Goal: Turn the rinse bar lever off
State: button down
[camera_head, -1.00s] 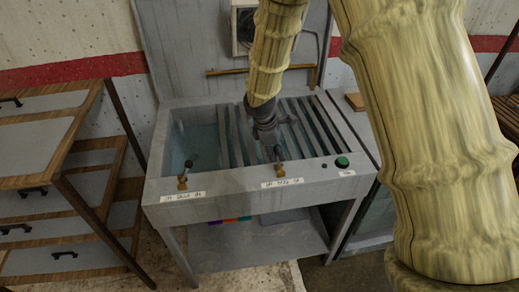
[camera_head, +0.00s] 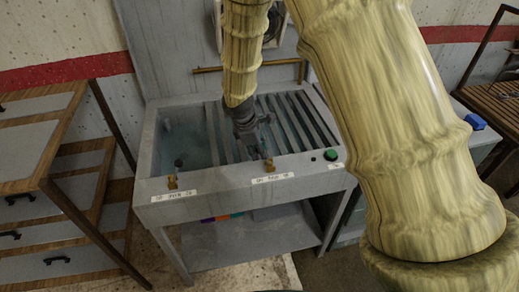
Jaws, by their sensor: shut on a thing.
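The wash station's front rim (camera_head: 225,190) carries two brass-based levers, each above a white label too small to read surely. The left lever (camera_head: 173,182) stands free, with a dark knob on top. The right lever (camera_head: 269,165) shows its brass base; its upper part is hidden by my gripper. I cannot tell from the labels which one is the rinse bar lever. My gripper (camera_head: 261,150) points down at the right lever and is shut on its handle. The fingertips are small and partly hidden.
A green button (camera_head: 331,155) sits on the rim, right of the levers. The slatted basin (camera_head: 220,130) lies behind them, with a brass bar (camera_head: 225,68) along the back panel. A drawer cabinet (camera_head: 35,150) stands left. A blue object (camera_head: 475,122) lies on the right-hand counter.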

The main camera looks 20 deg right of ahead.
jog(key=c, duration=1.2)
grip_release()
jog(key=shift+a+f, duration=0.1)
jog(key=shift+r, duration=0.2)
jog(key=v, duration=1.1)
jog(key=shift+r, duration=0.35)
